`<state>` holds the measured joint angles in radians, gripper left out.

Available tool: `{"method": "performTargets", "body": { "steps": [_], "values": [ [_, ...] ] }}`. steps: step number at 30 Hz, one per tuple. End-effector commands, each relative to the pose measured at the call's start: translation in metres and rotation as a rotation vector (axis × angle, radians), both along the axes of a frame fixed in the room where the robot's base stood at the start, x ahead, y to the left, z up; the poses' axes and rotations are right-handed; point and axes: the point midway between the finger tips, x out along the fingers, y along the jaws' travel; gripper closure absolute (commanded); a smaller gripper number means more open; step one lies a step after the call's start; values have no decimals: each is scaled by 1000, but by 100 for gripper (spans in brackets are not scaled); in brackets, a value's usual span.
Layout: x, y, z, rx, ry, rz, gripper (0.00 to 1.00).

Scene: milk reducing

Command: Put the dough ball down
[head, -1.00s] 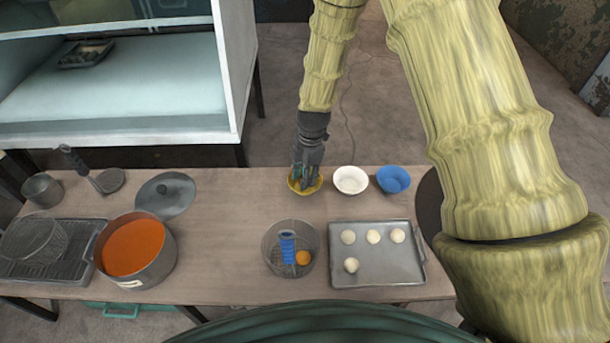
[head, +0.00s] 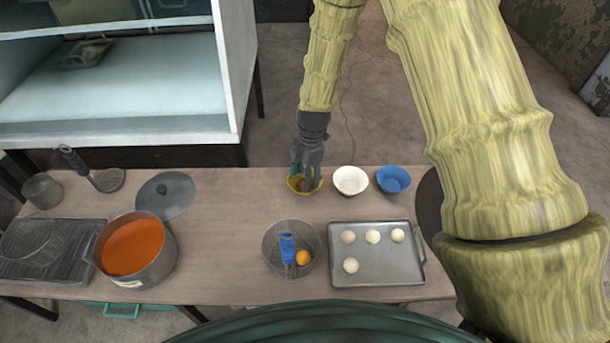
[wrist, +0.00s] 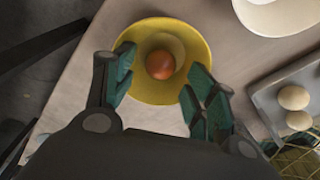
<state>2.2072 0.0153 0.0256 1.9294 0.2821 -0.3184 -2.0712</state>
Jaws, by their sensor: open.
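My gripper (head: 305,181) is open, with its fingers over the yellow bowl (head: 294,185) at the table's far edge. In the wrist view, the yellow bowl (wrist: 150,95) lies between and beyond my green-padded fingertips (wrist: 160,68). Several pale dough balls (head: 373,237) sit on the metal tray (head: 390,268) at the right.
A white bowl (head: 350,181) and a blue bowl (head: 393,180) stand to the right of the yellow one. A round wire basket (head: 272,262) holds another orange ball (head: 303,257). A pot of orange liquid (head: 134,247) stands at left. The table's middle is mostly clear.

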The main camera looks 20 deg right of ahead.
Motion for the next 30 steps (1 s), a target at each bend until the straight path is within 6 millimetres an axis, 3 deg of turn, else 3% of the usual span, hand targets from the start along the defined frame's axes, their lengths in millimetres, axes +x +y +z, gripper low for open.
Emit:
{"method": "performTargets", "body": {
  "steps": [16,30],
  "values": [
    [0,0,64,1,0,0,43],
    [0,0,69,0,0,0,43]
  ]
}}
